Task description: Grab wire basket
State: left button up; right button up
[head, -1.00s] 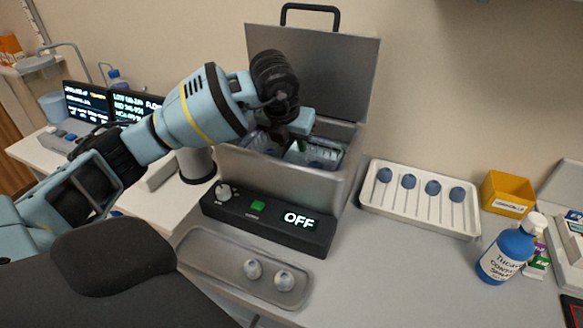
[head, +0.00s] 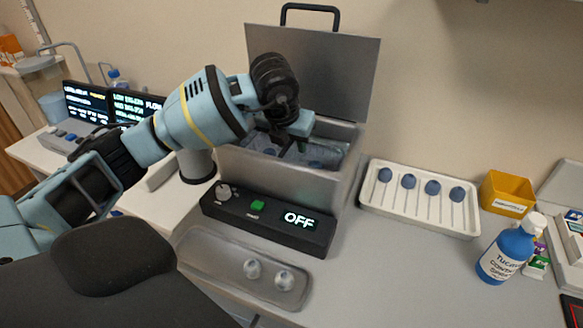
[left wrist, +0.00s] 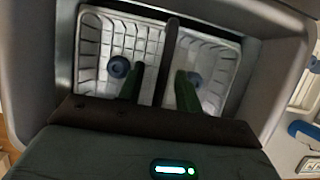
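The wire basket (left wrist: 216,52) is a pale grid basket down inside an open metal tank (head: 285,183). In the left wrist view a dark handle bar (left wrist: 171,40) crosses over it. Blue round-topped items (left wrist: 119,67) lie in the basket. My left gripper (left wrist: 160,70) reaches down into the tank, and it also shows in the head view (head: 301,146). Its two green fingers are apart, one on each side of the handle bar, with gaps visible. The arm hides part of the basket in the head view. My right gripper is not in view.
The tank's lid (head: 330,75) stands open behind. A control box reading OFF (head: 270,222) is in front, then a grey tray (head: 215,262) with two round items. A white rack (head: 415,215), yellow bin (head: 507,193) and blue bottle (head: 505,255) stand to the right.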

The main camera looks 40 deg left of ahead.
pick_arm(q)
grip_shut()
jog(key=shift+r, duration=0.15)
